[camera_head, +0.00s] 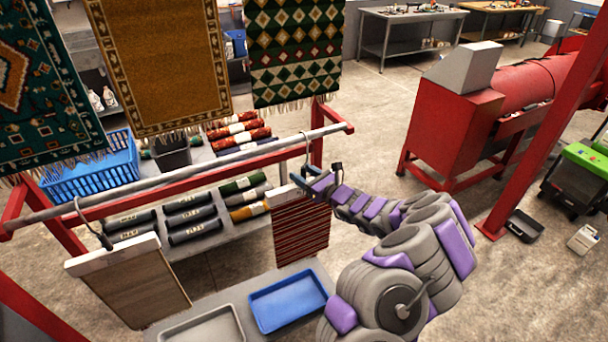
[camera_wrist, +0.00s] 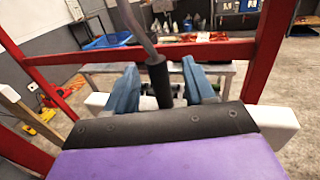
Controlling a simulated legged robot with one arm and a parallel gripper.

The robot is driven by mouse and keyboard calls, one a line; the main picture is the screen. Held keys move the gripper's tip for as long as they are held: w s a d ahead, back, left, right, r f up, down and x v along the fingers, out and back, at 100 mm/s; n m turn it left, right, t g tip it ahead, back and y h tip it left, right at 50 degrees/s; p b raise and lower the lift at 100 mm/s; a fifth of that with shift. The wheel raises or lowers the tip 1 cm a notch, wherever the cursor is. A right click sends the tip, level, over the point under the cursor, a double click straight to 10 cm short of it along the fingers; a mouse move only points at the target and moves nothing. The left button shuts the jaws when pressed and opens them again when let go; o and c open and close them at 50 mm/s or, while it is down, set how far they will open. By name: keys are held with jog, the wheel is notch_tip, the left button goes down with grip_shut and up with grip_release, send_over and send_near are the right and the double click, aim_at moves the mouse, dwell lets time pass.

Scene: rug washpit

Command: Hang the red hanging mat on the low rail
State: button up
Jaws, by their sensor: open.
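The red striped hanging mat (camera_head: 301,230) hangs upright from a white clamp bar with a metal hook (camera_head: 306,145). The hook's top meets the grey low rail (camera_head: 180,174) near its right end and appears to be over it. In the wrist view the hook (camera_wrist: 132,22) rises from a black grip (camera_wrist: 158,80), its top cut off. My gripper (camera_head: 304,180) is open at that grip. In the wrist view its blue fingers (camera_wrist: 160,86) stand on either side of the grip, with a visible gap at least on the right.
A beige mat (camera_head: 135,282) hangs on the rail's left part. Patterned rugs (camera_head: 165,60) hang above. A blue tray (camera_head: 288,299) and a grey tray (camera_head: 205,328) lie below. Shelves with rolled rugs stand behind. A red post (camera_head: 545,125) and red machine (camera_head: 450,125) stand right.

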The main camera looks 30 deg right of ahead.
jog(key=p+v, duration=0.3)
jog(key=v, duration=1.4)
jog(key=shift+d, duration=0.15)
jog(key=shift+s+f, duration=0.1)
